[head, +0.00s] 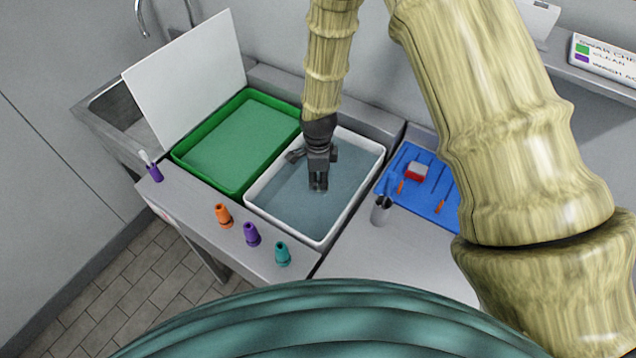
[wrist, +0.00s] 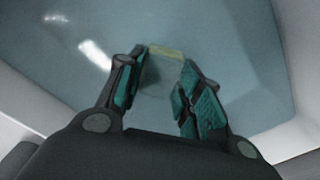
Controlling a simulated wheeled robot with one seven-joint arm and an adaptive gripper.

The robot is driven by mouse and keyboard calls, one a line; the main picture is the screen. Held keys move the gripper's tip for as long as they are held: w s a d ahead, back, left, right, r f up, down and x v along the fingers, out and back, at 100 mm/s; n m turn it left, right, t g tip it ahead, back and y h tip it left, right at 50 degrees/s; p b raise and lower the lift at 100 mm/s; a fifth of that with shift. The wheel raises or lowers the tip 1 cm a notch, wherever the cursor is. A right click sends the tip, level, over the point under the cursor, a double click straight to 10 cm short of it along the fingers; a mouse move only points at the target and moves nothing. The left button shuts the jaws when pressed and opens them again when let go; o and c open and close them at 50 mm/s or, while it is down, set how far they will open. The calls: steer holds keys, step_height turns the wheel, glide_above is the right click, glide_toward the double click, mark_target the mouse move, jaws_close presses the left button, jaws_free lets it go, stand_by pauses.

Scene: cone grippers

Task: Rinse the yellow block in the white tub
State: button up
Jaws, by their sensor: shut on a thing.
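The white tub (head: 262,211) stands in the middle of the counter, filled with bluish water. My gripper (head: 318,188) points down into the tub, its fingertips at or under the water. In the wrist view my gripper (wrist: 162,95) has teal-padded fingers around the yellow block (wrist: 167,53), which looks pale and dim through the water. The block's top edge shows between and just beyond the fingertips. The gripper is shut on it. In the head view the block is hidden by the gripper and water.
A green tray (head: 235,145) with a white board (head: 190,80) behind it sits left of the tub. A blue mat (head: 425,195) with a red-and-white thing lies right. Orange (head: 223,215), purple (head: 251,234) and teal (head: 282,253) cones stand along the front edge. A metal cup (head: 381,210) stands near the tub's right.

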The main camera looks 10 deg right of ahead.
mark_target(318, 180)
stand_by(0.4)
step_height(318, 180, up, 12)
steer(key=p, duration=0.7)
steer(key=shift+f, duration=0.25)
stand_by(0.6)
steer(key=shift+r, duration=0.1)
stand_by(1.0)
steer(key=shift+r+p, duration=1.55)
steer(key=shift+r, duration=0.35)
